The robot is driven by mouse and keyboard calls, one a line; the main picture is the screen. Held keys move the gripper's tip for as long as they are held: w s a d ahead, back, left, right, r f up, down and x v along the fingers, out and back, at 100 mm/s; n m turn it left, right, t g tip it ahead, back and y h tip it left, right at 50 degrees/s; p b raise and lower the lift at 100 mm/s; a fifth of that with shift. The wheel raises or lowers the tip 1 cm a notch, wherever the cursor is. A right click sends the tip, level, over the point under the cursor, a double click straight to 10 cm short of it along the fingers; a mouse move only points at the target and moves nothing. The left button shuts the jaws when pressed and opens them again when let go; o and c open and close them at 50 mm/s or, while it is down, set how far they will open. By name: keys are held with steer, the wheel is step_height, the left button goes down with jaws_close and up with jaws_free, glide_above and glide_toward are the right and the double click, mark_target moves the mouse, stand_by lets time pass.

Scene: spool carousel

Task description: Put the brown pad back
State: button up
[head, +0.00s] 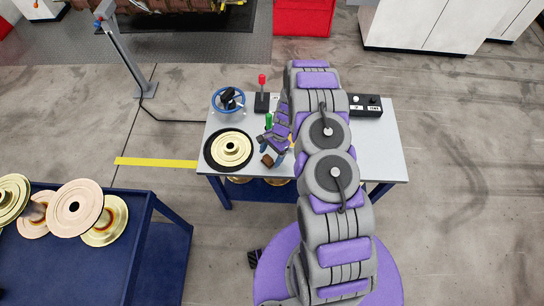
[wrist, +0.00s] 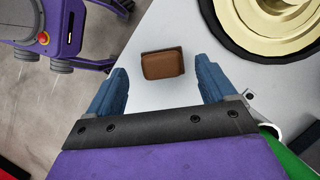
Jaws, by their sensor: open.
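The brown pad (head: 267,160) lies near the front edge of the light grey table (head: 383,150). In the wrist view the brown pad (wrist: 162,66) is a small block with rounded edges, flat on the bare table top. My gripper (head: 273,155) is over the table, pointing down at the pad. In the wrist view its two blue fingers are wide apart, one on each side of the pad, with visible gaps. Nothing is between the fingers except the pad in line with them. How high the fingers are above the table, I cannot tell.
A brass spool (head: 232,147) sits on a black disc (head: 209,160) left of the pad. Behind stand a blue ring-shaped fixture (head: 228,112), a red-knobbed lever (head: 262,80) and a green upright piece (head: 268,121). A black control box (head: 366,111) is at right. A blue bench (head: 85,270) holds several spools.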

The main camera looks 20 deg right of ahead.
steer(key=d+p+v, duration=0.1)
steer(key=p+v, duration=0.1)
steer(key=v, duration=0.8)
steer(key=s+a+r+n, duration=0.2)
steer(key=s+r, duration=0.2)
steer(key=r, duration=0.6)
steer(key=s+a+r+n+h, duration=0.1)
steer(key=s+a+r+n, duration=0.25)
steer(key=r, duration=0.55)
steer(key=s+a+r+n, duration=0.2)
steer(key=s+r, duration=0.3)
steer(key=r, duration=0.5)
steer(key=s+r+n+h, duration=0.1)
steer(key=s+r, duration=0.2)
steer(key=s, duration=0.5)
steer(key=s+d+r+n+h, duration=0.1)
steer(key=s+r+n, duration=0.1)
steer(key=s, duration=0.6)
steer(key=s+d+r+n+h, duration=0.1)
steer(key=s+r+n, duration=0.1)
steer(key=s+r, duration=0.3)
steer(key=s, duration=0.3)
steer(key=shift+d, duration=0.25)
